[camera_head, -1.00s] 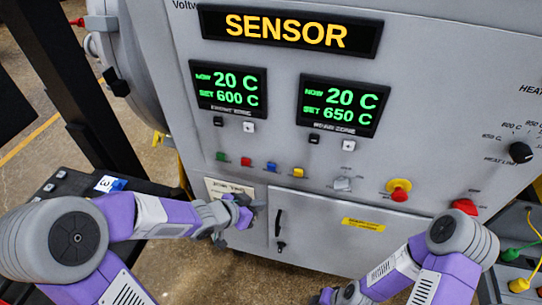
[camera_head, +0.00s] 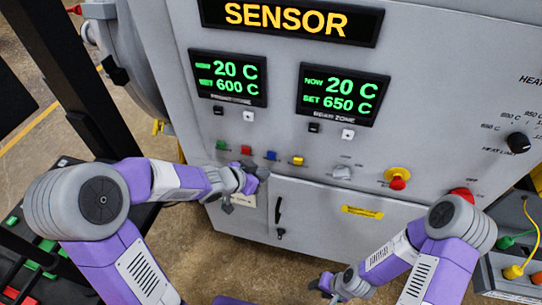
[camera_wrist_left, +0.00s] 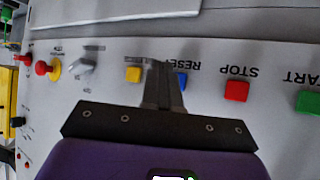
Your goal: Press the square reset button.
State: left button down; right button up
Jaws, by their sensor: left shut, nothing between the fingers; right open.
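The blue square button (camera_head: 271,155) is in the row on the grey furnace panel. In the left wrist view, which shows the panel upside down, the blue button (camera_wrist_left: 182,80) sits by the word RESET. My left gripper (camera_head: 262,171) is shut and empty, just below the blue button in the head view. In the left wrist view its closed fingers (camera_wrist_left: 163,70) partly cover the blue button. I cannot tell whether they touch the panel. My right gripper (camera_head: 323,286) is open and empty, low in front of the furnace.
A green button (camera_head: 222,145) and a red button (camera_head: 246,150) lie left of the blue one. A yellow button (camera_head: 298,161) lies right, then a grey switch (camera_head: 342,173) and a red emergency knob (camera_head: 398,182). Two displays (camera_head: 228,78) hang above. Floor is clear below.

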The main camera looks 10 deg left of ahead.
aim_at(271, 156)
pick_arm(q)
jog(key=shift+w+p, duration=0.55)
jog(key=shift+w, duration=0.95)
dwell(0.9)
jog(key=shift+w+p, duration=0.3)
jog(key=shift+w, duration=0.15)
jog(key=shift+w+d+p, duration=0.1)
jog(key=shift+w+p, duration=0.25)
jog(key=shift+w, duration=0.1)
dwell(0.5)
dwell(0.4)
jog(key=shift+s+b, duration=0.3)
jog(key=shift+s, duration=0.6)
